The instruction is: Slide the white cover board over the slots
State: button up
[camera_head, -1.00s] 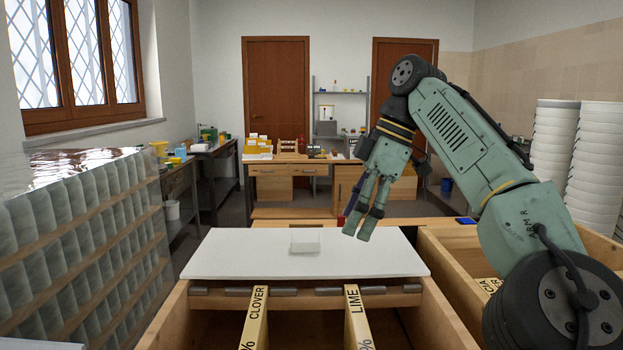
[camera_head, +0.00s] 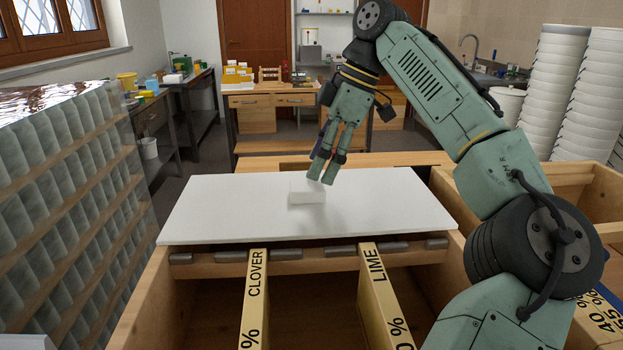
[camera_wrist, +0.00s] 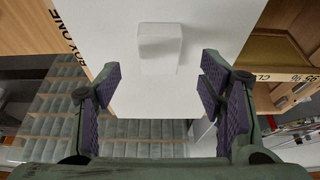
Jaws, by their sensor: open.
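The white cover board (camera_head: 240,212) lies flat across the back of a wooden box, behind a row of grey slot pieces along the crossbar (camera_head: 286,254). A small white block, like a handle (camera_head: 306,192), stands on the board near its middle. My gripper (camera_head: 323,180) is open and empty, above the board just behind and right of the handle. In the wrist view the handle (camera_wrist: 160,47) shows ahead between the open purple-padded fingers (camera_wrist: 160,100), apart from both. The board (camera_wrist: 215,40) fills the middle of that view.
Two yellow labelled dividers, CLOVER (camera_head: 254,300) and LIME (camera_head: 384,300), run forward in the wooden box. A stack of grey cells (camera_head: 60,190) stands at left. Another wooden box (camera_head: 570,185) is at right, with white stacked tubs (camera_head: 590,95) behind it.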

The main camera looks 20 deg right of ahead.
aim_at(309, 186)
jog(key=shift+x, duration=2.45)
jog(key=shift+c, duration=0.4)
grip_shut()
jog(key=shift+s+a+b, duration=0.4)
jog(key=shift+s+b, duration=0.1)
jog(key=shift+s, duration=0.9)
jog(key=shift+s+a+b, duration=0.4)
jog(key=shift+s+b, duration=0.15)
jog(key=shift+s, duration=0.85)
jog(key=shift+s+a+b, duration=0.4)
jog(key=shift+s+b, duration=0.1)
jog(key=shift+s, duration=0.9)
jog(key=s+a, duration=0.2)
jog(key=s, duration=0.5)
jog(key=s+a+b, duration=0.1)
jog(key=s+a, duration=0.2)
jog(key=s, duration=0.4)
jog(key=shift+d, duration=0.1)
